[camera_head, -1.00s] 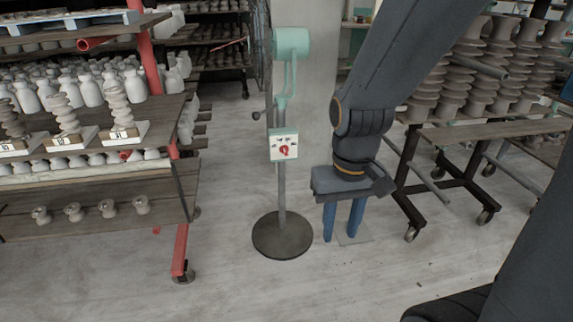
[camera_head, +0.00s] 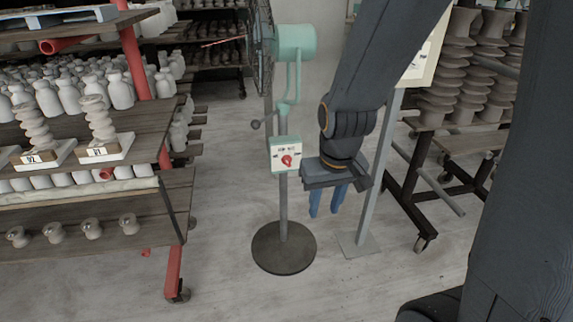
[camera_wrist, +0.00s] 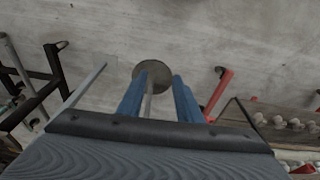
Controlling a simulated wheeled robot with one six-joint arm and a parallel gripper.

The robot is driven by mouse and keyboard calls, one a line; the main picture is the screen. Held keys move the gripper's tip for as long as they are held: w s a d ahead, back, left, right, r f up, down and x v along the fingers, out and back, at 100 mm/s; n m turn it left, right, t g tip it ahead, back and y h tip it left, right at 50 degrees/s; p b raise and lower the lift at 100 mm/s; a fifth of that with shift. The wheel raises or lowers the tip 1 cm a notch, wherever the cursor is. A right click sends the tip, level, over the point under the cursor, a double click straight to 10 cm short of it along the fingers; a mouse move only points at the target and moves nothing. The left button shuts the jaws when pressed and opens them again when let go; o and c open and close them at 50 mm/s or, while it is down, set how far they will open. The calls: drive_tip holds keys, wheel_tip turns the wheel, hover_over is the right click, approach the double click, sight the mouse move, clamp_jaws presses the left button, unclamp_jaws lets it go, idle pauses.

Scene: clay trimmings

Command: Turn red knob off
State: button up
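The red knob (camera_head: 287,160) sits on the front of a pale box (camera_head: 285,148) on the pole of a green pedestal fan (camera_head: 294,42). Small markings above the knob are too small to read. My gripper (camera_head: 326,212) has blue fingers pointing down, just right of the box and apart from it. The fingers are spread with nothing between them; they also show in the wrist view (camera_wrist: 160,88). There, the fan's round base (camera_wrist: 148,70) and pole lie beyond the fingers, and I cannot make out the knob.
A wooden rack (camera_head: 110,214) with white bottles and ribbed clay pieces stands left. A sign post (camera_head: 377,190) stands close behind my gripper to the right. A wheeled rack (camera_head: 440,128) of ribbed pieces is farther right. Floor (camera_head: 225,240) around the fan's base (camera_head: 283,258) is clear.

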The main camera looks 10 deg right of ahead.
drive_tip(key=w+f+n+t+b, duration=0.1)
drive_tip(key=w+f+t+b, duration=0.4)
drive_tip(key=w, duration=0.7)
drive_tip(key=w+f+n+t, duration=0.1)
drive_tip(key=w+f+t, duration=0.2)
drive_tip(key=w+f, duration=0.65)
drive_tip(key=n+t+b, duration=0.2)
drive_tip(key=t+b, duration=0.3)
drive_tip(key=t, duration=0.3)
approach(288, 163)
drive_tip(key=shift+w, duration=4.25)
clamp_jaws()
